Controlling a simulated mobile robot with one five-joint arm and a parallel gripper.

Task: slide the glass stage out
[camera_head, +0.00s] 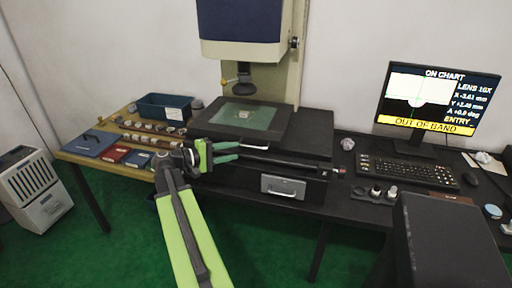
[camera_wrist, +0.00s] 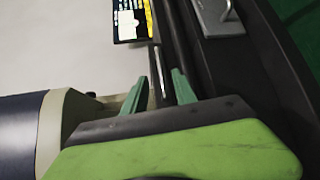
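The glass stage (camera_head: 262,119) is a greenish pane in a dark frame on the bench machine, under its optical head. A small pale part (camera_head: 243,115) lies on the glass. A dark rail (camera_head: 285,162) runs along the front of the stage. My gripper (camera_head: 238,150) is at the left part of this front edge, its green fingers apart and pointing right. In the wrist view, my gripper (camera_wrist: 159,78) is open, with a dark bar (camera_wrist: 171,45) running between the fingers. I cannot tell whether the fingers touch it.
A drawer front with a metal handle (camera_head: 283,187) is below the rail. The monitor (camera_head: 438,98) reads "OUT OF BAND"; a keyboard (camera_head: 410,171) lies before it. A wooden board (camera_head: 130,142) with rings and trays is at left. A dark box (camera_head: 450,245) stands at front right.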

